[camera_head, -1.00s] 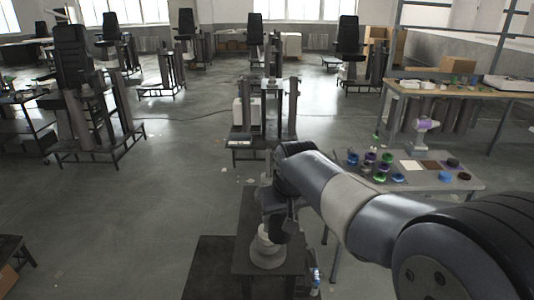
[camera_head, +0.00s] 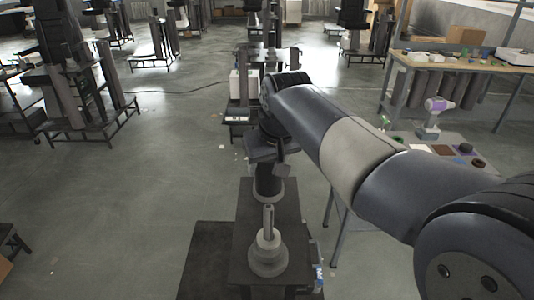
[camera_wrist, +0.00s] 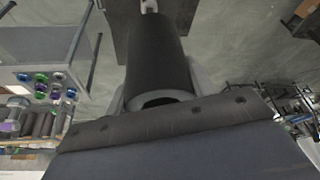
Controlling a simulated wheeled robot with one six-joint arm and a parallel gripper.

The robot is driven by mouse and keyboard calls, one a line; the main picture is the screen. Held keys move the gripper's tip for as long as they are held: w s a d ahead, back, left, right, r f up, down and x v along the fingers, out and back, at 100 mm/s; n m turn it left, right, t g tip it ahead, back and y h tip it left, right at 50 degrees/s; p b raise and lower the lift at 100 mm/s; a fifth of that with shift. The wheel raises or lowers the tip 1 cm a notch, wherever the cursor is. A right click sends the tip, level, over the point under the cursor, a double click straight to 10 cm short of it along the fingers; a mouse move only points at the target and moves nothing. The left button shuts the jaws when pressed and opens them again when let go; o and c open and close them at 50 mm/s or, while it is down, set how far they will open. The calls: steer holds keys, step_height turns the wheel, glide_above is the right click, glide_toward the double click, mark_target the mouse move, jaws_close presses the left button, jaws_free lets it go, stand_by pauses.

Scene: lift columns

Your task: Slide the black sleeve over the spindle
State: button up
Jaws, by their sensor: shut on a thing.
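The black sleeve (camera_head: 268,187) hangs upright below my gripper (camera_head: 270,160) in the head view. In the wrist view the sleeve (camera_wrist: 155,55) fills the middle, with its near open end between my fingers (camera_wrist: 160,92), which are shut on it. The spindle (camera_head: 268,222) is a thin grey post standing upright on a stepped pale base (camera_head: 268,258). The sleeve appears above and apart from the spindle in the head view. A small pale part, probably the spindle (camera_wrist: 149,6), shows just past the sleeve's far end in the wrist view. The sleeve hides the rest of it.
The spindle's base stands on a dark bench (camera_head: 245,245). A grey side table (camera_head: 475,172) with small parts and a purple-and-white tool (camera_head: 436,112) stands to the right, partly behind my arm. Column stands fill the background. Open floor lies left of the bench.

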mark_target(267, 218)
steer(key=shift+s+f+b, duration=0.1)
steer(key=shift+f+b, duration=1.8)
steer(key=shift+f, duration=0.5)
steer(key=shift+f, duration=0.1)
steer(key=shift+f+b, duration=4.25)
steer(key=shift+f, duration=1.9)
steer(key=o, duration=1.6)
steer(key=shift+s+f, duration=0.1)
